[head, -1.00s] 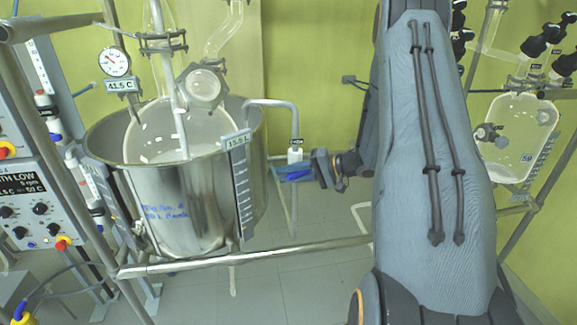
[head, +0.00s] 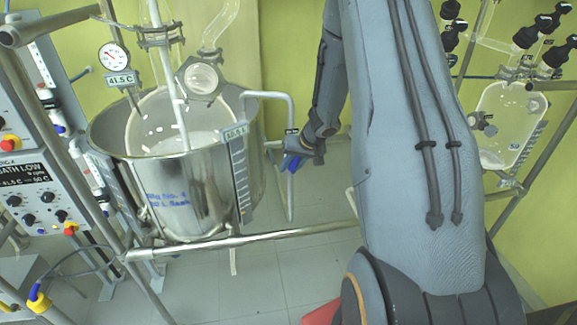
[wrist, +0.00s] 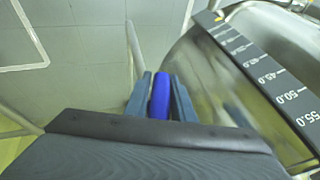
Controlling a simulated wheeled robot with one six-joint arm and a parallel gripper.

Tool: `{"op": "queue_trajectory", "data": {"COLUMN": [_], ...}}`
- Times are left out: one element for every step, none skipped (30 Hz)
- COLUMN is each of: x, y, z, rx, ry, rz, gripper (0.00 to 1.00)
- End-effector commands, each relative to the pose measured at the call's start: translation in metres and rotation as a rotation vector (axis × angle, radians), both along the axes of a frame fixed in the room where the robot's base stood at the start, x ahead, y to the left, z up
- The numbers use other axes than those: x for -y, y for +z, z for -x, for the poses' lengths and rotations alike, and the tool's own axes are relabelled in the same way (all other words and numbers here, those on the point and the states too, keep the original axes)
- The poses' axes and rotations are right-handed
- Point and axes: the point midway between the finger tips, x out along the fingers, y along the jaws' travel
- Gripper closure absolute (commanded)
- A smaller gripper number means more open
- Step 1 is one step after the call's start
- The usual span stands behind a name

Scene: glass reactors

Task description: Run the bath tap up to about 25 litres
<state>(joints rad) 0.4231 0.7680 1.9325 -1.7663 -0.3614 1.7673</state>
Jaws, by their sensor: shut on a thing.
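The bath is a large steel pot (head: 185,195) with water or glass showing inside. The bath tap is a bent steel pipe (head: 270,95) that reaches over the pot's right rim. My gripper (head: 293,163) is beside the pipe's upright part, right of the pot, and is shut on a blue tap lever (wrist: 160,95), which shows between the two fingers in the wrist view. A level scale (head: 240,180) runs down the pot's side. Its small litre label (head: 236,132) is too blurred to read surely. I cannot see whether water runs from the spout.
A steel rail (head: 250,238) crosses in front of the pot. A dial gauge (head: 112,56) and a 41.5 C label (head: 120,79) stand at its back left. A control box (head: 35,190) is at the left. Glassware with black knobs (head: 510,110) stands at the right. The floor shows clear below.

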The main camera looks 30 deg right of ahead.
Motion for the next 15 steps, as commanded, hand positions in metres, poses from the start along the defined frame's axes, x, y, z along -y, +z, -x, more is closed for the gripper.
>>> {"op": "queue_trajectory", "data": {"x": [-0.0003,0.0004,0.0009,0.0012,0.0017,0.0024,0.0028,0.0034,0.0038,0.0040,0.0040,0.0044,0.0046,0.0047,0.0048], "y": [0.0001,-0.0002,-0.0007,-0.0009,-0.0010,-0.0013,-0.0013,-0.0015,-0.0015,-0.0016,-0.0018,-0.0017,-0.0018,-0.0019,-0.0019], "z": [-0.0001,0.0002,0.0005,0.0005,0.0006,0.0009,0.0010,0.0011,0.0012,0.0014,0.0014,0.0014,0.0015,0.0015,0.0015], "rx": [-0.007,-0.011,-0.017,-0.020,-0.024,-0.028,-0.030,-0.032,-0.035,-0.037,-0.038,-0.040,-0.040,-0.041,-0.042], "ry": [0.001,0.001,0.002,0.002,0.001,0.001,0.001,0.000,-0.001,0.001,0.001,0.000,-0.001,-0.002,-0.001], "rz": [0.025,0.040,0.058,0.069,0.080,0.095,0.103,0.111,0.120,0.126,0.130,0.136,0.139,0.142,0.144], "gripper": [1.00,1.00,1.00,1.00,1.00,1.00,1.00,1.00,1.00,1.00,1.00,1.00,1.00,1.00,1.00]}}
